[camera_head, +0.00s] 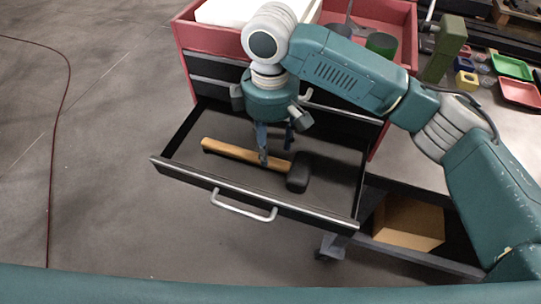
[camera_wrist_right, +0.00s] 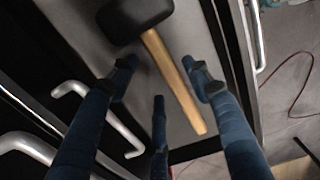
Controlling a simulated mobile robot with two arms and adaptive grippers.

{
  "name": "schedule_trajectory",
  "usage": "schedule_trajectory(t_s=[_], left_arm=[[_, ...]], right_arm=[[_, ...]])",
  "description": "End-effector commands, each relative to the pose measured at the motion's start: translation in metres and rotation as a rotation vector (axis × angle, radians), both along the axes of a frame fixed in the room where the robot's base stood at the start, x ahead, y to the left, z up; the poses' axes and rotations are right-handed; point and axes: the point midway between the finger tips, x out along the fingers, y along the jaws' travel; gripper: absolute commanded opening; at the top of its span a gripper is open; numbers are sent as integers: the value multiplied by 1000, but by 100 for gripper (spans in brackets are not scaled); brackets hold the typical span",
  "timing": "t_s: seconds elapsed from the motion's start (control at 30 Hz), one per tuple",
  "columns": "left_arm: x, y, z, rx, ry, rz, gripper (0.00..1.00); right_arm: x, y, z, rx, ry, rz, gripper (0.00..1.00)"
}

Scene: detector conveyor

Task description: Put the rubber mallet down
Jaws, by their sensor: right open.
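The rubber mallet has a black head and a wooden handle. It lies in the open drawer, with its handle (camera_head: 228,149) toward the left and its head (camera_head: 299,173) toward the right in the head view. In the right wrist view its head (camera_wrist_right: 134,16) is at the top and the handle (camera_wrist_right: 172,75) runs down between the fingers. My right gripper (camera_head: 275,150) is over the drawer, its blue fingers apart around the handle; in the wrist view the fingers (camera_wrist_right: 166,80) stand clear of the wood. My left gripper is not in view.
The open drawer (camera_head: 183,172) belongs to a red tool cabinet (camera_head: 205,38) with closed drawers above. A cardboard box (camera_head: 410,222) sits on a low shelf at right. Coloured bins, including a green tray (camera_head: 511,67), stand at the upper right. The floor at left is clear except for a cable.

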Motion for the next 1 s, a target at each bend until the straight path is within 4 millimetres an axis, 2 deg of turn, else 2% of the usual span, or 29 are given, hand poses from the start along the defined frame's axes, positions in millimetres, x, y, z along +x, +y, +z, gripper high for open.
schedule_trajectory(t_s=[0.2,0.33,0.5,1.0], left_arm=[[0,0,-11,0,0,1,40],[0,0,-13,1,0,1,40],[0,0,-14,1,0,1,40],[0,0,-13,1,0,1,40]], right_arm=[[0,1,42,1,-3,1,49],[0,1,58,2,-1,1,49],[0,1,65,-1,1,1,49],[0,1,65,0,1,1,49]])
